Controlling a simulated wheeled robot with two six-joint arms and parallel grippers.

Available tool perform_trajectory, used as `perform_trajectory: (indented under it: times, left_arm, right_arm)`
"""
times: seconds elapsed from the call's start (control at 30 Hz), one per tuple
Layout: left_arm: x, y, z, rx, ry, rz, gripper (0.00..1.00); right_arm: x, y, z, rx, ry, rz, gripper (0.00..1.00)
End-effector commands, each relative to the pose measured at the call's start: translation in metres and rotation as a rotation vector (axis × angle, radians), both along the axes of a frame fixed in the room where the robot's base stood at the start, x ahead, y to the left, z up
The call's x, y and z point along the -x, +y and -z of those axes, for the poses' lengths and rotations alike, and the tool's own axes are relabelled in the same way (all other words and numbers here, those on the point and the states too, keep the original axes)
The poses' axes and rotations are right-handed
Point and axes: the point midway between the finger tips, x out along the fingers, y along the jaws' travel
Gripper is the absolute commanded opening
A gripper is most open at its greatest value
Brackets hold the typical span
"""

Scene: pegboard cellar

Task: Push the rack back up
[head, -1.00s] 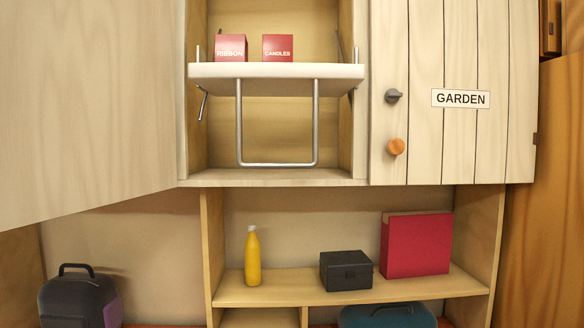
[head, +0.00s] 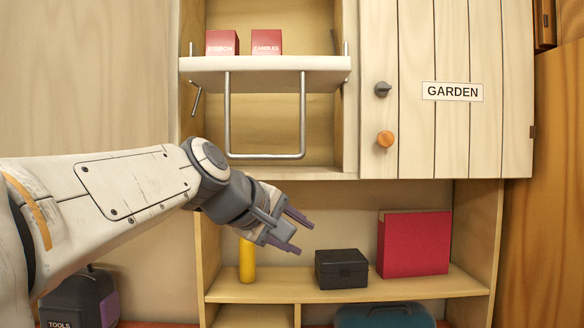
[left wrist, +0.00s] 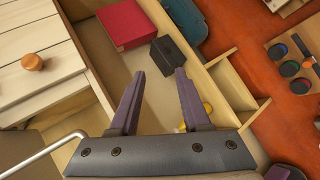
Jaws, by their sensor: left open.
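The pull-down rack is a white shelf (head: 265,74) in the open upper cabinet, with a U-shaped metal handle (head: 267,156) hanging below it. A red RIBBON box (head: 221,43) and a red CANDLES box (head: 267,42) stand on it. My left gripper (head: 299,233) is open and empty, below the handle and in front of the lower shelf, apart from the rack. In the left wrist view, its two purple fingers (left wrist: 158,95) are spread, and part of the metal handle (left wrist: 42,154) shows at lower left. My right gripper is not in view.
The closed GARDEN door (head: 452,92) with grey and orange knobs is right of the rack. A yellow bottle (head: 247,262), partly behind my gripper, a black box (head: 341,269) and a red box (head: 413,244) stand on the lower shelf (head: 400,287). An open door (head: 85,80) is at left.

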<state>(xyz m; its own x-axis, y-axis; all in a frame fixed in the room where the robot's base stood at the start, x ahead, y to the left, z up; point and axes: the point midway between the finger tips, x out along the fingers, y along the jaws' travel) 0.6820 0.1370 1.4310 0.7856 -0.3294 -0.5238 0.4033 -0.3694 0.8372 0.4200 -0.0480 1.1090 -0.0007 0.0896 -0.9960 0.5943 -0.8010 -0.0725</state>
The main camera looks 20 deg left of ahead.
Motion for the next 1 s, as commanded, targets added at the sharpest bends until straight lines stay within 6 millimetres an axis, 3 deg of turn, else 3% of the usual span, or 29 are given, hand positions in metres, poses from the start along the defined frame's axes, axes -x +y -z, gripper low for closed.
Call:
perform_trajectory:
  times: [0.03, 0.1, 0.2, 0.3, 0.47, 0.8, 1.0]
  left_arm:
    - [-0.007, 0.032, -0.034, 0.080, -0.071, -0.114, 0.47]
    - [-0.008, 0.061, -0.075, 0.178, -0.149, -0.220, 0.47]
    - [-0.004, 0.089, -0.118, 0.274, -0.235, -0.314, 0.47]
    - [0.000, 0.103, -0.140, 0.326, -0.282, -0.359, 0.47]
    - [-0.010, 0.105, -0.148, 0.348, -0.294, -0.370, 0.47]
    - [-0.071, 0.096, -0.137, 0.344, -0.290, -0.366, 0.47]
    - [-0.094, 0.093, -0.132, 0.342, -0.294, -0.367, 0.47]
  right_arm:
    - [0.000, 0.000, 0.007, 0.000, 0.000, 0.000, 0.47]
    - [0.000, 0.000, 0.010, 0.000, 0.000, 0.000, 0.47]
    - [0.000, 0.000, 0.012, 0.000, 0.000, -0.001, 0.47]
    - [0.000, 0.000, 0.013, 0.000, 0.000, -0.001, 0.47]
    - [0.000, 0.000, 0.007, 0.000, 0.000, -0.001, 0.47]
    - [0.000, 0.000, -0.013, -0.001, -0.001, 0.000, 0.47]
    - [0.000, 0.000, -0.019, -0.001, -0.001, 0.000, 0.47]
